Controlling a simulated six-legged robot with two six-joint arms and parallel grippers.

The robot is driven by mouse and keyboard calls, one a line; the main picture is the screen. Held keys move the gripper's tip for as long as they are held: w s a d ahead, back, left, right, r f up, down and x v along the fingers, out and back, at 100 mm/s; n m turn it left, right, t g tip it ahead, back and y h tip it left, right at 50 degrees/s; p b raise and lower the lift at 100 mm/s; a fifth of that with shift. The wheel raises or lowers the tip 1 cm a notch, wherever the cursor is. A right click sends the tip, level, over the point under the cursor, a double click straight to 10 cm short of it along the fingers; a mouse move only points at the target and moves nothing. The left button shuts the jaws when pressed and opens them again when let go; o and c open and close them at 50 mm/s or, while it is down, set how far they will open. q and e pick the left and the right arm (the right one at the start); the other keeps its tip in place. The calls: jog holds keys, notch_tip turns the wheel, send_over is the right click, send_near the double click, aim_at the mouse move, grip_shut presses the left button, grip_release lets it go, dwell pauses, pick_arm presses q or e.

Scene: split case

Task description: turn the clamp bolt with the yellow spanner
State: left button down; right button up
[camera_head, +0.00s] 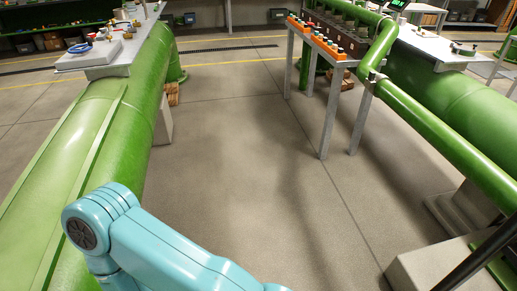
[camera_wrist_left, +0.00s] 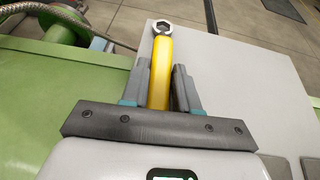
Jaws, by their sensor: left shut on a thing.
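The yellow spanner (camera_wrist_left: 160,72) shows in the left wrist view, with its metal ring end (camera_wrist_left: 162,27) pointing away from my wrist. My left gripper (camera_wrist_left: 162,64) is shut on its yellow handle, one grey finger on each side. The spanner is over the edge area between a light grey plate (camera_wrist_left: 230,75) and a green surface (camera_wrist_left: 45,98); I cannot tell its height above them. I cannot make out the clamp bolt in either view. The left gripper and the spanner do not show in the head view. My right gripper is in neither view.
A braided hose (camera_wrist_left: 40,7) runs at the upper left of the wrist view. In the head view, large green pipes (camera_head: 140,85) stand left and right (camera_head: 455,95). A metal stand with orange-fronted parts (camera_head: 318,40) is at the back. The floor (camera_head: 250,140) between is clear.

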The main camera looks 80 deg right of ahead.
pick_arm(q)
jog(key=shift+r+p, duration=1.65)
jog(key=shift+r, duration=1.45)
jog(key=shift+f, duration=0.1)
